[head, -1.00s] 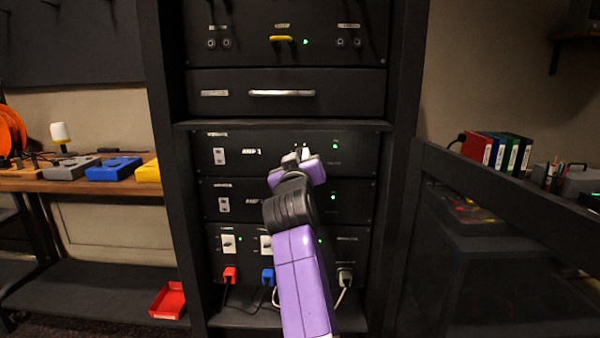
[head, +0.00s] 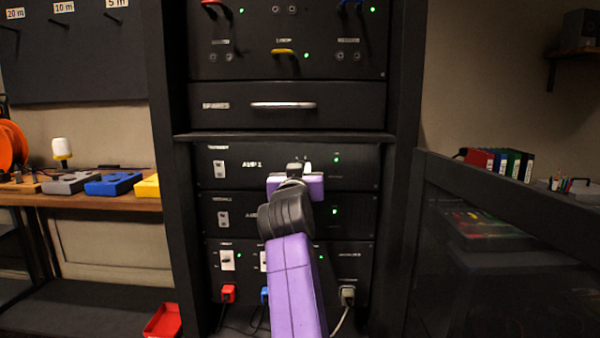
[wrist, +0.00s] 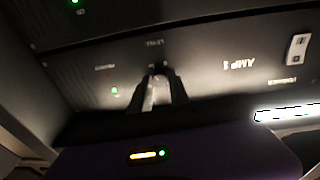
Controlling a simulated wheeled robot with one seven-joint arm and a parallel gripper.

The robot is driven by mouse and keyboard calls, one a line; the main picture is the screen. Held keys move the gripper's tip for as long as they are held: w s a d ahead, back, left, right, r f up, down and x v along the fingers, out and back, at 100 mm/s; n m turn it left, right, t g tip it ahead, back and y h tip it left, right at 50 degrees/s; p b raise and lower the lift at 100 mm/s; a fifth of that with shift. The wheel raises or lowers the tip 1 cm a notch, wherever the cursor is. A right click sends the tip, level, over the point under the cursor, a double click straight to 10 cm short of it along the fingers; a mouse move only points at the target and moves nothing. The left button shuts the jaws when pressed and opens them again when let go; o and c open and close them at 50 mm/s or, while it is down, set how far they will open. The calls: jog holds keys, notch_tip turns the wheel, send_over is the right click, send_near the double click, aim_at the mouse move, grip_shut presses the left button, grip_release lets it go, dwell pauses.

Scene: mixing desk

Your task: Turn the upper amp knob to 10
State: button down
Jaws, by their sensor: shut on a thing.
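The upper amp (head: 232,178) is the black rack panel marked AMP 1 in the head view, with a white switch at its left and a green light at its right. It shows upside down in the wrist view (wrist: 205,85). My gripper (head: 299,167) is at the middle of this panel, its body level. In the wrist view my gripper's dark fingers (wrist: 158,88) are closed together against the panel, on the upper amp knob. The fingers hide the knob, so its pointer and setting cannot be read.
A second amp panel (head: 225,202) sits just below, partly behind my arm. Above are a drawer with a silver handle (head: 283,105) and a panel with a yellow plug (head: 283,52). Rack posts stand on both sides. Red (head: 228,293) and blue plugs are at the bottom.

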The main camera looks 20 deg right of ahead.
jog(key=shift+f, duration=0.15)
jog(key=c, duration=1.2)
grip_release()
jog(key=shift+c, duration=0.2)
jog(key=p+v, duration=0.1)
jog(key=v, duration=0.6)
jog(key=shift+s, duration=0.35)
jog(key=shift+a, duration=0.1)
